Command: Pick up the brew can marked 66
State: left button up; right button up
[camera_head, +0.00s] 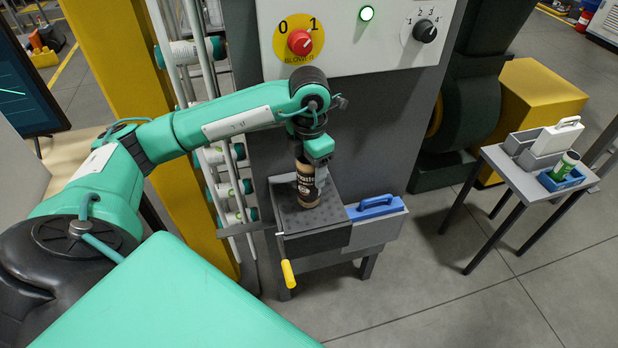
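A dark can with a brown label and pale lettering (305,186) stands upright on the dark perforated plate (324,219) of the machine, in the middle of the head view. No number 66 can be read on it. My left gripper (312,168) points down at the can's upper part, with a green and grey finger part at its right side. The far finger is hidden, so I cannot tell whether it grips the can or is only around or beside it. My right gripper is not in view.
A blue-handled box (376,208) sits right of the plate, and a yellow handle (288,273) sticks out in front. The control panel (360,45) rises behind. At right, a small table (524,184) holds a green-and-white can (565,165) in a blue holder (562,181). White rails (222,155) stand left.

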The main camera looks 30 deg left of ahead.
pick_arm(q)
jog(key=c, duration=0.7)
jog(key=shift+r, duration=0.15)
